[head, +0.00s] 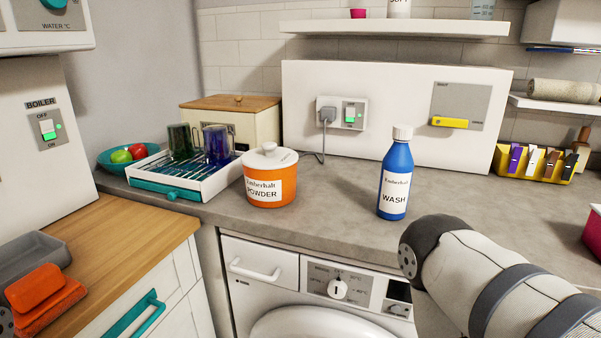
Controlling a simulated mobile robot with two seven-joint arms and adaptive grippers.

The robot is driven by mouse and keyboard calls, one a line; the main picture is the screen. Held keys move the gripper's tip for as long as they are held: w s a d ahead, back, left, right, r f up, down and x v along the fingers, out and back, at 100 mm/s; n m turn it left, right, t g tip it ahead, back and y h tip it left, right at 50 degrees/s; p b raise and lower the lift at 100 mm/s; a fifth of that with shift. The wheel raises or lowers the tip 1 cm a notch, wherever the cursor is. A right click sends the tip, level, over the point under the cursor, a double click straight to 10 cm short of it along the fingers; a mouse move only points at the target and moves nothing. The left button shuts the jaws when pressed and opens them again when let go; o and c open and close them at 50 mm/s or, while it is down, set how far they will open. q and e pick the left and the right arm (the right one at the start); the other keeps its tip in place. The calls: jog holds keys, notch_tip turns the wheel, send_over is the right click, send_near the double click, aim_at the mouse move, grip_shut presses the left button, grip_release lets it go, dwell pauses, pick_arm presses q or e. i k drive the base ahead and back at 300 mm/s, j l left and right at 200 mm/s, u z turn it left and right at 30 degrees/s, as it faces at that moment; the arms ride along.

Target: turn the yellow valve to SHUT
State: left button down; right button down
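The yellow valve (449,123) is a bar-shaped handle on a grey plate (470,99) at the right part of the white back panel. The handle lies horizontal, along the plate's lower edge. Small lettering shows above it and to its right, too small to read for certain. A grey and white link of my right arm comes in at the lower right, in front of the counter and well below the valve. Neither of my grippers shows; nothing of mine touches the valve.
A blue wash bottle (395,180) stands on the counter in front of the valve, slightly left. An orange powder tub (270,180) is farther left. A plugged socket (341,113) is on the panel. A yellow peg box (541,168) stands right. A shelf (395,28) hangs above.

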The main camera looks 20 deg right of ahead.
aim_at(437, 120)
jog(key=j+z, duration=0.15)
jog(key=z, duration=1.45)
